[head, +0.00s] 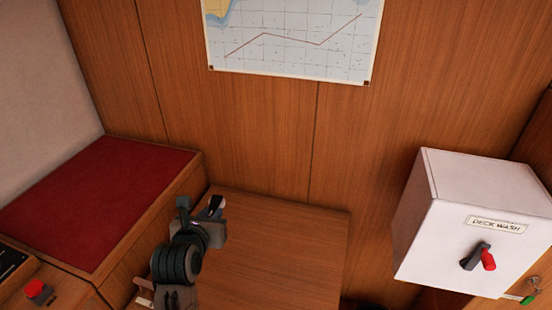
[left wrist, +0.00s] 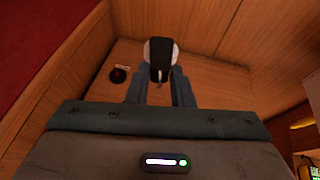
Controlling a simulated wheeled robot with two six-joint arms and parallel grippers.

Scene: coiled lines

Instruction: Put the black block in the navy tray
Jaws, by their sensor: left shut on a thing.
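My left gripper (head: 202,208) is above the left part of the wooden table top (head: 275,245). It is shut on the black block (left wrist: 161,58), which is black in the middle with pale rounded sides and a small metal end. In the head view the block (head: 215,204) is mostly hidden by the fingers. The fingers (left wrist: 157,88) are seen from behind in the left wrist view. I see no navy tray in either view. My right gripper is not in view.
A small dark round thing with red (left wrist: 118,75) lies on wood in the left wrist view. A red-topped bench (head: 95,200) stands left of the table. A white "DECK WASH" box (head: 460,235) juts out at right. The table's middle is clear.

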